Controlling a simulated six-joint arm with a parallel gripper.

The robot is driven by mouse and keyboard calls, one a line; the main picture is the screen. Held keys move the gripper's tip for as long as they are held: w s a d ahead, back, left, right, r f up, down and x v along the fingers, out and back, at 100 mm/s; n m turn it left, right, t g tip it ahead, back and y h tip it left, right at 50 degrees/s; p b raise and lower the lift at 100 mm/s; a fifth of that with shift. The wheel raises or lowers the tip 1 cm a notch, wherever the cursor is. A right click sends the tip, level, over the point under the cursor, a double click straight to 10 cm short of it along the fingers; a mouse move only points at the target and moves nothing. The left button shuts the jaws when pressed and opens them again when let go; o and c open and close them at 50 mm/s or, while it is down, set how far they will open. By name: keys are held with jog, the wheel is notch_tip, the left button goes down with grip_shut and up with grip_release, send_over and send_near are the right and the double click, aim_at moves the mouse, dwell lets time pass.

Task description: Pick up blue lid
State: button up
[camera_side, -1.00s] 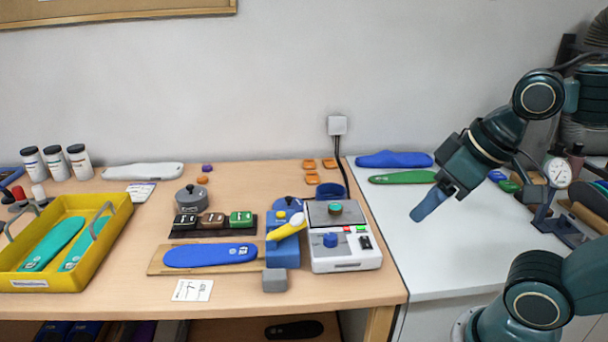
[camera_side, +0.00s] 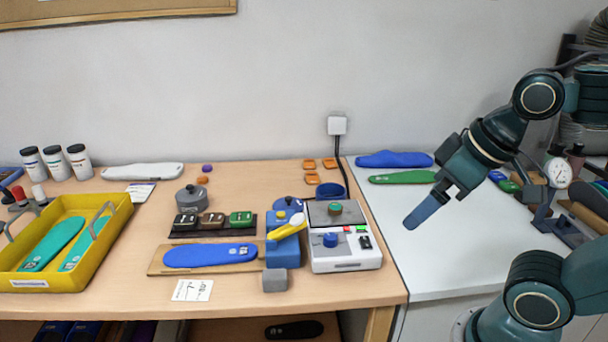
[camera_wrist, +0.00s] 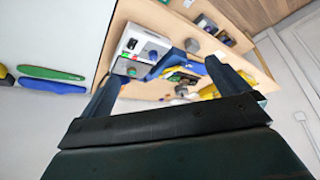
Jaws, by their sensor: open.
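A round blue lid (camera_side: 287,204) lies on the wooden table, behind the blue press and left of the white control box. Its lower part is partly hidden by the press. A small blue cup (camera_side: 330,190) stands to its right, behind the control box. My gripper (camera_side: 424,212) is well to the right of the lid, above the white table, pointing down and left. In the wrist view my gripper (camera_wrist: 165,72) has its two fingers spread apart with nothing held between them. I cannot clearly pick out the lid there.
The white control box (camera_side: 345,255) and blue press (camera_side: 283,252) with a yellow handle stand near the lid. A blue insole (camera_side: 210,255) lies on a board. A yellow tray (camera_side: 60,278) is at left. The near part of the white table is clear.

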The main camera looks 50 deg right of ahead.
jog(key=w+d+r+n, duration=0.1)
jog(key=w+d, duration=0.1)
jog(key=w, duration=0.9)
jog(key=w+d+r+n, duration=0.1)
jog(key=w+d, duration=0.2)
jog(key=w, duration=0.8)
jog(key=w+d+f+n+y, duration=0.1)
jog(key=w+d+f, duration=0.4)
jog(key=w+f, duration=0.2)
jog(key=w+d+f+n+g, duration=0.1)
jog(key=w+d+f, duration=0.5)
jog(key=w, duration=0.4)
jog(key=shift+d+f+y, duration=0.2)
jog(key=shift+f+y, duration=0.2)
jog(key=shift+f, duration=0.15)
send_near(288, 197)
jog(key=shift+n, duration=0.3)
jog(key=shift+x, duration=2.4)
